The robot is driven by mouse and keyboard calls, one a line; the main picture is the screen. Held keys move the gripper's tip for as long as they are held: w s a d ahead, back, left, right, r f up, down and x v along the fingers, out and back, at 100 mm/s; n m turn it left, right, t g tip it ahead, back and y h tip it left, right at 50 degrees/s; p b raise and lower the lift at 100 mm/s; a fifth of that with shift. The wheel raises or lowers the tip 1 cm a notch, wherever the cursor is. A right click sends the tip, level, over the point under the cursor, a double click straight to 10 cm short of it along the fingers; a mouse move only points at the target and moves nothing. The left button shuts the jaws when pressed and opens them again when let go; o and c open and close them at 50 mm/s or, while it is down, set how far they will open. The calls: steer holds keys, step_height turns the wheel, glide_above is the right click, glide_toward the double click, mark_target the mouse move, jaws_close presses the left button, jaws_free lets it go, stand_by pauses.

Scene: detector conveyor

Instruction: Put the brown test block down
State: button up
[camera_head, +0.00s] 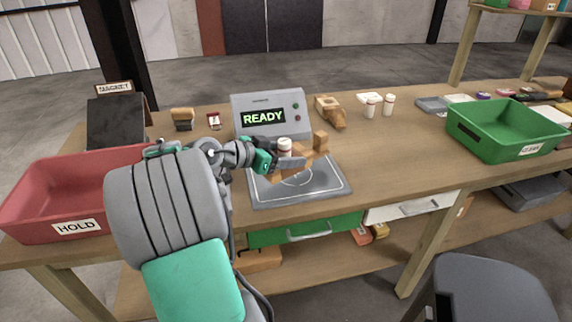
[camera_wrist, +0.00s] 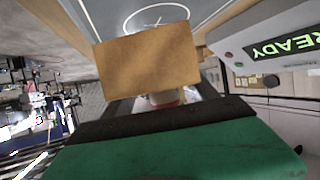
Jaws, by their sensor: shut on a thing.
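The brown test block (camera_wrist: 146,64) fills the upper middle of the wrist view, between the fingers of my gripper (camera_wrist: 160,100). In the head view, my gripper (camera_head: 289,163) is shut on the block (camera_head: 320,142) over the grey plate (camera_head: 268,197) with a white circle. The gripper partly hides the block there, and I cannot tell whether its underside touches the plate. A white bottle with a reddish cap (camera_head: 285,146) shows right by the gripper; a white and red part of it (camera_wrist: 166,97) appears behind the block in the wrist view.
A grey detector reading READY (camera_head: 270,112) stands behind the plate. A red HOLD bin (camera_head: 75,192) is at left and a green bin (camera_head: 507,128) at right. Another brown object (camera_head: 330,109) and two white bottles (camera_head: 380,106) stand behind. The table right of the plate is clear.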

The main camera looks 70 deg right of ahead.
steer(key=shift+w+d+f, duration=0.1)
steer(key=shift+d+f, duration=0.1)
steer(key=shift+f, duration=0.55)
steer(key=shift+w+d+f, duration=0.1)
steer(key=shift+d+f, duration=0.1)
steer(key=shift+f, duration=0.55)
steer(key=shift+w+d+f, duration=0.1)
steer(key=shift+d+f, duration=0.1)
steer(key=shift+f, duration=0.55)
steer(key=shift+f, duration=0.2)
steer(key=o, duration=1.6)
steer(key=shift+o, duration=0.2)
steer(key=shift+r, duration=0.2)
steer(key=v, duration=1.2)
